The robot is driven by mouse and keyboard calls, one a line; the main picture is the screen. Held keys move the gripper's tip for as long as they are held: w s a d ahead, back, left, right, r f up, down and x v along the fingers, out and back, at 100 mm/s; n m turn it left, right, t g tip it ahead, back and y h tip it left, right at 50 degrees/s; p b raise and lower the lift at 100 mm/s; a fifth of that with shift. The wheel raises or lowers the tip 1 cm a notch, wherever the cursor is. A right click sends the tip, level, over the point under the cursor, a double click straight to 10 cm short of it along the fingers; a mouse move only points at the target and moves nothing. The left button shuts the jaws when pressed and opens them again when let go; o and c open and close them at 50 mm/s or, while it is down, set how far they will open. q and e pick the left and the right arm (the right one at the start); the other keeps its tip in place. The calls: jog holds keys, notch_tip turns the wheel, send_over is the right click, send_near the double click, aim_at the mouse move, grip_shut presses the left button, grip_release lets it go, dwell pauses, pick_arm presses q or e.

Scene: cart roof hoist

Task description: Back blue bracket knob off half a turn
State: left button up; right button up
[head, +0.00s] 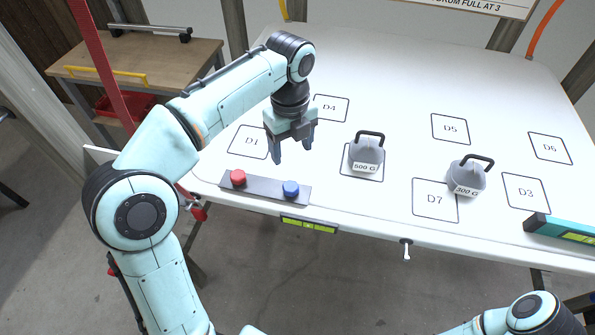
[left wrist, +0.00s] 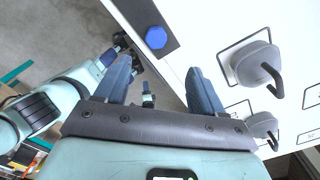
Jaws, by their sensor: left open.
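The blue knob (head: 291,188) sits on the right end of a grey bar (head: 262,190) at the front edge of the white tabletop. A red knob (head: 238,178) sits on the bar's left end. My left gripper (head: 292,152) points down with its fingers apart and empty, behind the blue knob in the head view and not touching it. In the left wrist view the blue knob (left wrist: 156,37) shows many-sided, just beyond the open fingertips (left wrist: 158,68) and between their lines. My right gripper is out of view; only part of my right arm shows at the lower right.
A 500 G weight (head: 366,156) with a black handle stands right of my left gripper. A 300 G weight (head: 466,180) stands farther right, near square D7 (head: 435,212). A teal tool (head: 560,230) lies at the right.

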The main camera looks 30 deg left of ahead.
pick_arm(q)
jog(key=b, duration=0.1)
send_over(291, 186)
jog(key=f, duration=0.5)
jog(key=shift+s+a+f, duration=0.1)
jog(key=shift+s+f, duration=0.1)
jog(key=f, duration=0.3)
jog(key=f+b, duration=0.1)
jog(key=f, duration=0.1)
jog(key=shift+w+f, duration=0.2)
jog(key=shift+f, duration=0.2)
jog(key=shift+f+b, duration=0.3)
jog(key=shift+f, duration=0.4)
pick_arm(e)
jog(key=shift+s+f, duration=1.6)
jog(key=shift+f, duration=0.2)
pick_arm(q)
jog(key=shift+c, duration=0.4)
jog(key=c, duration=1)
